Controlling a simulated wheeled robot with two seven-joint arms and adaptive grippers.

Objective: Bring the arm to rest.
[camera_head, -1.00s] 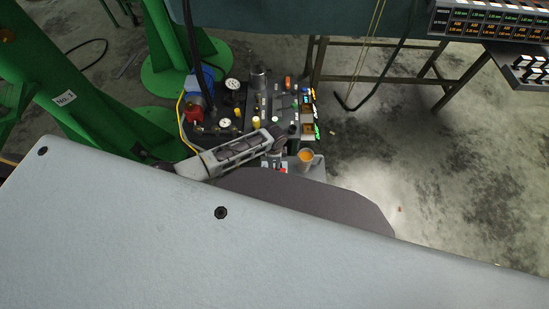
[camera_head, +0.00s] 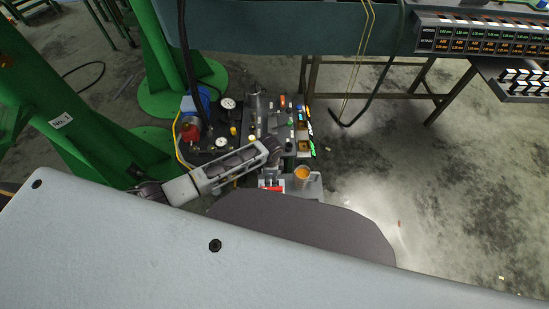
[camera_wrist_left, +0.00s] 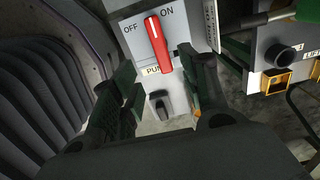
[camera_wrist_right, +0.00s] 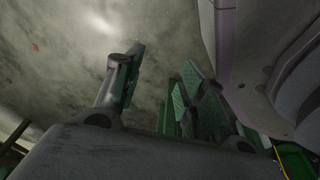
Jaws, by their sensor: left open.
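My left arm comes in from the left in the head view, with its gripper (camera_head: 271,178) pointing down at the near edge of the console. In the left wrist view, my left gripper (camera_wrist_left: 157,75) is open, with its fingers apart and nothing between them. A red switch handle (camera_wrist_left: 158,42) on a white OFF/ON plate (camera_wrist_left: 130,38) lies just beyond the fingertips. I cannot tell whether a finger touches it. My right gripper (camera_wrist_right: 162,65) shows only in the right wrist view, open and empty above the concrete floor.
The console (camera_head: 240,130) carries gauges, knobs and a blue-and-red fitting (camera_head: 191,127). Green columns (camera_head: 75,125) rise at left. A display panel (camera_head: 485,35) is at top right. Floor at right is open.

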